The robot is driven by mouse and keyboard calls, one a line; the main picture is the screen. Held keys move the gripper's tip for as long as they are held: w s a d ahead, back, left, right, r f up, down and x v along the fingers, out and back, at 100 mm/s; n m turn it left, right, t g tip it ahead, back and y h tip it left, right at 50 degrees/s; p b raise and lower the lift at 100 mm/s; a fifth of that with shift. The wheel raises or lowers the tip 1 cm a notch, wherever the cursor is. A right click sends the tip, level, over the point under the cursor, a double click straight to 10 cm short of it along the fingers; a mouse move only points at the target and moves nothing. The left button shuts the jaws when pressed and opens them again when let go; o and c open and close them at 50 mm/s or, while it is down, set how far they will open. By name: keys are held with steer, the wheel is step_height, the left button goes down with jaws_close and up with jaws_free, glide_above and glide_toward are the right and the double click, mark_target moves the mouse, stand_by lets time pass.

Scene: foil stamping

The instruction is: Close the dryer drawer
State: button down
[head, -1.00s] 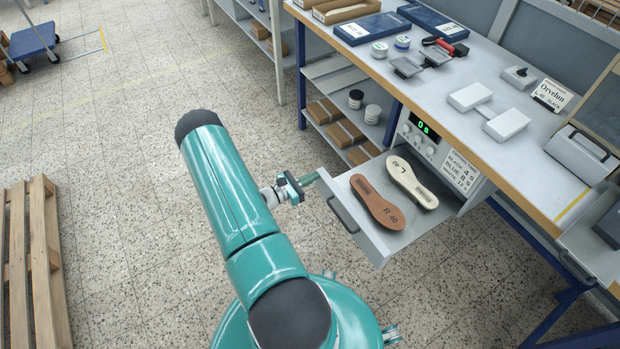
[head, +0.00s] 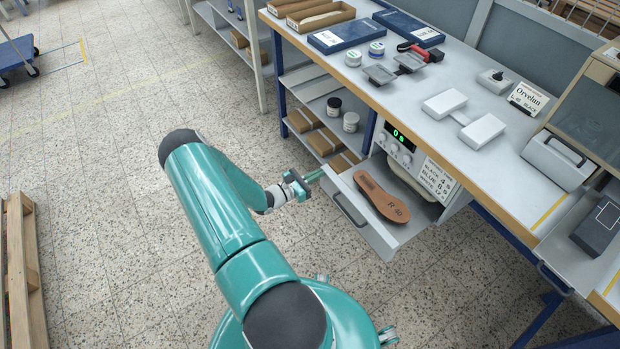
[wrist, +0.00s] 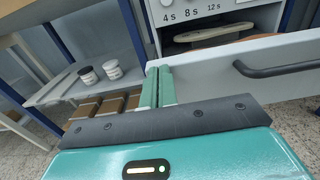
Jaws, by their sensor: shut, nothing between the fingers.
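The dryer drawer (head: 375,236) is partly open under the bench, with a dark bar handle (head: 350,209) on its front. A brown insole (head: 381,197) marked R 40 lies in it. A cream insole (head: 405,180) is mostly hidden inside the dryer housing (head: 404,150). My gripper (head: 318,174) is shut and empty at the left end of the drawer front. In the wrist view my closed green fingers (wrist: 158,84) are at the drawer front (wrist: 228,72), to the left of its handle (wrist: 270,70); I cannot tell whether they touch it.
The bench (head: 420,95) holds pads, tins and blue boxes. A shelf at lower left of the dryer carries jars (head: 351,121) and brown boxes (head: 318,141). A wooden pallet (head: 22,260) lies on the left. The floor in front of the drawer is clear.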

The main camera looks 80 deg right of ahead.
mark_target(330, 168)
steer(key=x, duration=2.1)
steer(key=shift+s, duration=0.1)
steer(key=shift+s+d+r, duration=0.1)
steer(key=shift+s, duration=0.05)
steer(key=shift+s+d+r, duration=0.1)
steer(key=shift+d, duration=0.05)
steer(key=shift+w, duration=0.4)
steer(key=v, duration=1.4)
steer(key=shift+s+a+f, duration=0.1)
steer(key=shift+a+f, duration=0.1)
steer(key=shift+a, duration=0.05)
